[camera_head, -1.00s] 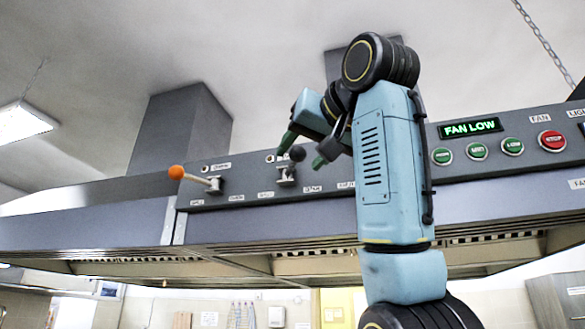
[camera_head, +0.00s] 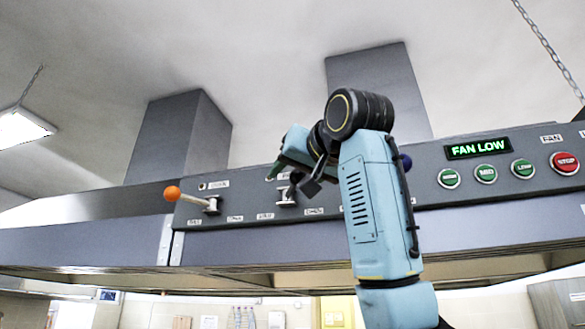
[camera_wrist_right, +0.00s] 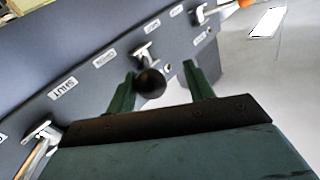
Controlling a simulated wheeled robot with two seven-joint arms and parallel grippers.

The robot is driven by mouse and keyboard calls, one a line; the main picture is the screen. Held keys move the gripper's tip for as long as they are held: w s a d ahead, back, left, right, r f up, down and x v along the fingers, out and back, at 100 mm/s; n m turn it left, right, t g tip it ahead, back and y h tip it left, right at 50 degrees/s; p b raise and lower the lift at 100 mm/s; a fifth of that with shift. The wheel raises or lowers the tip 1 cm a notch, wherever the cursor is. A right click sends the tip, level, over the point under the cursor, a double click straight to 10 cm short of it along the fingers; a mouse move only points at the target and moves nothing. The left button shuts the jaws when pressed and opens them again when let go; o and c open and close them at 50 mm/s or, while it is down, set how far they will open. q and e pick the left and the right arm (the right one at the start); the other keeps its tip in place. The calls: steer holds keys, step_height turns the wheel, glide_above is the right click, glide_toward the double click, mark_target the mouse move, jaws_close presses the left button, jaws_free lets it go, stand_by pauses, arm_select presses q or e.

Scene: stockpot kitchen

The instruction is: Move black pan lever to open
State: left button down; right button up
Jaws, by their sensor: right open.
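The black-knobbed lever (camera_head: 297,177) is on the grey hood panel, left of centre in the head view, partly hidden by my arm. In the right wrist view its round black knob (camera_wrist_right: 150,83) lies between my two green fingers, close to the left one. Contact cannot be told. My right gripper (camera_wrist_right: 165,80) is open around the knob; in the head view the gripper (camera_head: 284,170) is mostly hidden behind its own wrist. My left gripper is not in view.
An orange-knobbed lever (camera_head: 172,194) is to the left on the panel. A blue knob (camera_head: 405,162) shows just behind my right arm. Round green buttons (camera_head: 486,173), a red stop button (camera_head: 564,163) and a "FAN LOW" display (camera_head: 478,148) are at the right.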

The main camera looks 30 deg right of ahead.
steer(key=shift+w, duration=0.5)
